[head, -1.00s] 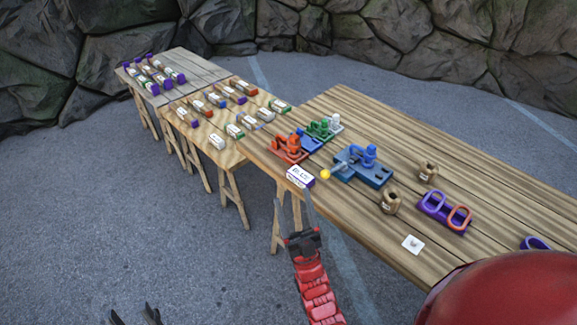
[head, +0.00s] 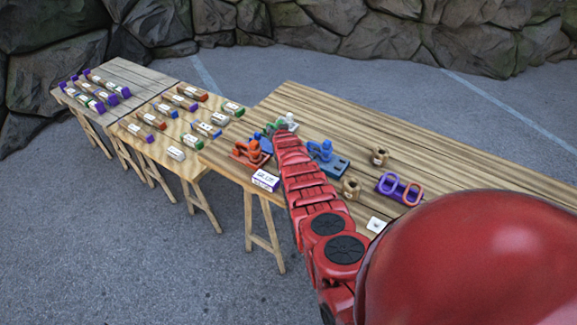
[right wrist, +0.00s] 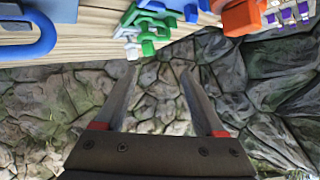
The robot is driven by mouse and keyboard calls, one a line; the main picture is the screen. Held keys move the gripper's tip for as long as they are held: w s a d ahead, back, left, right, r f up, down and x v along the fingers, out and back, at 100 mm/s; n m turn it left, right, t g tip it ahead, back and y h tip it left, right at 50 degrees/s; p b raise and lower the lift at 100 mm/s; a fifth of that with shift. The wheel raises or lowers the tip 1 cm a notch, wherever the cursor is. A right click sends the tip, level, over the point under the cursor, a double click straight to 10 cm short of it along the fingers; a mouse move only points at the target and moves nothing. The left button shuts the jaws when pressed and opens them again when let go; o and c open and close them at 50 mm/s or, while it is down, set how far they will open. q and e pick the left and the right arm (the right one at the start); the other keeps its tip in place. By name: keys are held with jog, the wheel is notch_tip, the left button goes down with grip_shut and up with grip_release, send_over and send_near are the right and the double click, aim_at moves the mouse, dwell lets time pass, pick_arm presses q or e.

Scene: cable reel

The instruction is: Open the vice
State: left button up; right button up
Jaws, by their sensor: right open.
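A blue device on a flat blue base, which looks like the vice (head: 325,158), stands on the near wooden table in the head view. My right arm covers its left side, where a rod with a yellow ball showed earlier. A blue loop and base, probably the same device, show at the top left of the right wrist view (right wrist: 28,35). My right gripper (right wrist: 158,72) is open, with nothing between its fingers. In the head view its fingers cannot be made out at the arm's far end. My left gripper is out of view.
An orange device (head: 250,153) and a green one (right wrist: 150,22) stand near the arm's end. A labelled box (head: 265,180), wooden pieces (head: 379,156) and a purple rack (head: 399,188) share the table. Farther tables hold several labelled items. Rock walls stand behind.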

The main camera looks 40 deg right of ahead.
jog(key=s+a+r+m+g+y+p, duration=0.25)
jog(key=s+r+g, duration=0.25)
jog(key=s, duration=0.4)
jog(key=s+a+r+m+g+y+p, duration=0.15)
jog(key=s+r+g+y, duration=0.3)
jog(key=s, duration=0.45)
jog(key=shift+m+h, duration=0.4)
jog(key=f+b, duration=0.3)
jog(key=b, duration=0.1)
jog(key=w+f+b, duration=0.1)
jog(key=f+b, duration=0.3)
jog(key=w+f+b, duration=0.1)
jog(key=f+b, duration=0.3)
jog(key=b, duration=0.1)
jog(key=shift+w+a+f, duration=0.2)
jog(key=shift+a, duration=0.1)
jog(key=shift+w+p, duration=0.2)
jog(key=shift+p, duration=0.55)
jog(key=shift+w+a+f+p, duration=0.1)
jog(key=shift+w+f+p, duration=0.05)
jog(key=shift+f, duration=0.5)
jog(key=shift+w+f+p, duration=0.1)
jog(key=shift+f+p, duration=0.05)
jog(key=shift+f, duration=0.45)
jog(key=shift+a+f, duration=0.1)
jog(key=shift+f, duration=0.8)
jog(key=shift+w+f, duration=0.2)
jog(key=shift+c, duration=0.2)
